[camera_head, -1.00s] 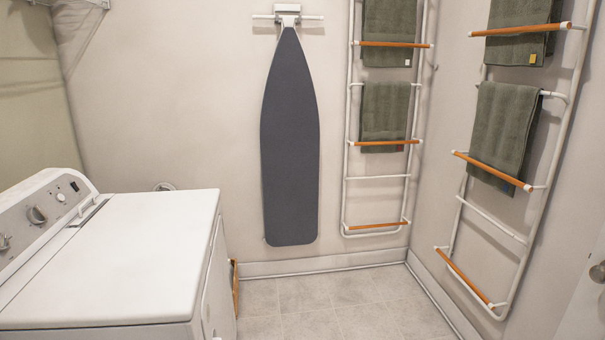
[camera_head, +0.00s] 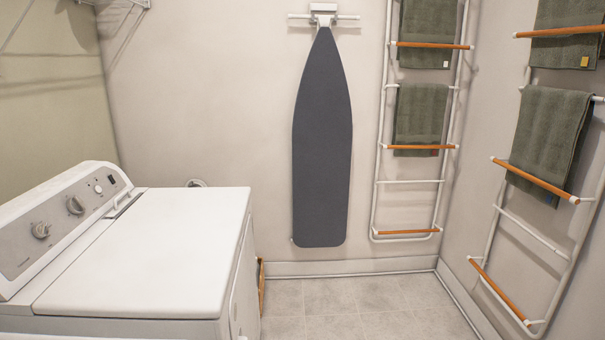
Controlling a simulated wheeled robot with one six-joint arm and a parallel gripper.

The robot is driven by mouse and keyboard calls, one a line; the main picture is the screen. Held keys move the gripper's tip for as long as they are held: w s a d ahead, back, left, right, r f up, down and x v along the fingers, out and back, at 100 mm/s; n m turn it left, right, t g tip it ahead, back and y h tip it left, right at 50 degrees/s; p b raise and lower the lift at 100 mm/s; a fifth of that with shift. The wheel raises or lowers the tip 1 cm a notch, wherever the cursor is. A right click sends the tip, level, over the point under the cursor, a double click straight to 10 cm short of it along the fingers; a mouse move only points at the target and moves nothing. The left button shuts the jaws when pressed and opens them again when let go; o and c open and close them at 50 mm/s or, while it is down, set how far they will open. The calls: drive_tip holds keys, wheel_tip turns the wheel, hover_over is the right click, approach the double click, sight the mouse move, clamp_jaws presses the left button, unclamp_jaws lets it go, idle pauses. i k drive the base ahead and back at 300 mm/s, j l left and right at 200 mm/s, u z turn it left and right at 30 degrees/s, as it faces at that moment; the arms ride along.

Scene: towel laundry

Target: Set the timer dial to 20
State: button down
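A white dryer or washer (camera_head: 150,255) stands at the lower left with its lid closed. Its slanted control panel (camera_head: 58,250) carries a grey knob (camera_head: 75,205) toward the far end and another grey knob (camera_head: 40,230) nearer to me. A small round white control (camera_head: 98,189) and a small dark square switch (camera_head: 112,180) sit at the far end. I cannot tell which knob is the timer dial, and the markings are too small to read. My gripper is not in view.
An ironing board (camera_head: 322,140) hangs on the back wall. Racks with orange bars (camera_head: 418,147) and green towels (camera_head: 420,112) stand at the back and right. A wooden item (camera_head: 261,285) is beside the machine. The tiled floor (camera_head: 350,305) is clear.

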sight(74, 205)
drive_tip(key=i+l, duration=0.1)
drive_tip(key=u, duration=1.5)
